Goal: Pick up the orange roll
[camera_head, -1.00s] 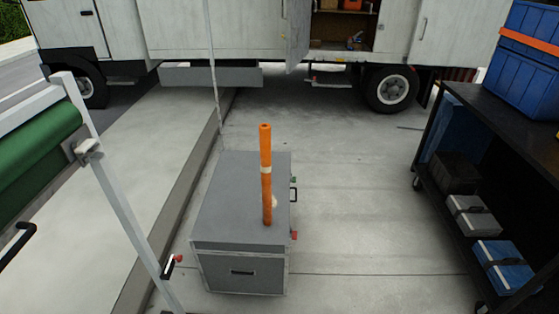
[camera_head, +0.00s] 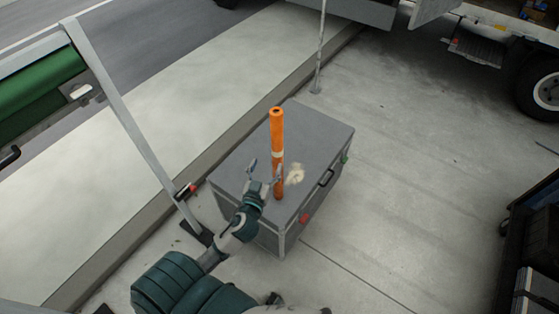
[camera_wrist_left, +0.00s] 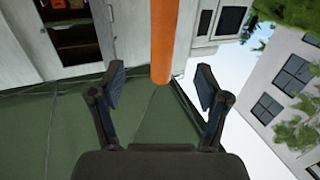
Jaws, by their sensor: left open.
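The orange roll (camera_head: 277,130) stands upright on the grey case (camera_head: 232,160), with a pale band around its middle. My left gripper (camera_head: 265,168) is open beside the lower half of the roll, above the case top. In the left wrist view the orange roll (camera_wrist_left: 164,40) shows between the two spread fingers of the left gripper (camera_wrist_left: 161,72), nearer the right finger, with gaps on both sides. The fingers do not appear to touch it. My right gripper is not in view.
A white frame (camera_head: 122,120) with a green roll (camera_head: 40,95) stands at the left. A thin pole (camera_head: 320,50) rises behind the case. A truck wheel (camera_head: 545,90) is at the upper right, a dark cart (camera_head: 530,235) at the right. Concrete right of the case is clear.

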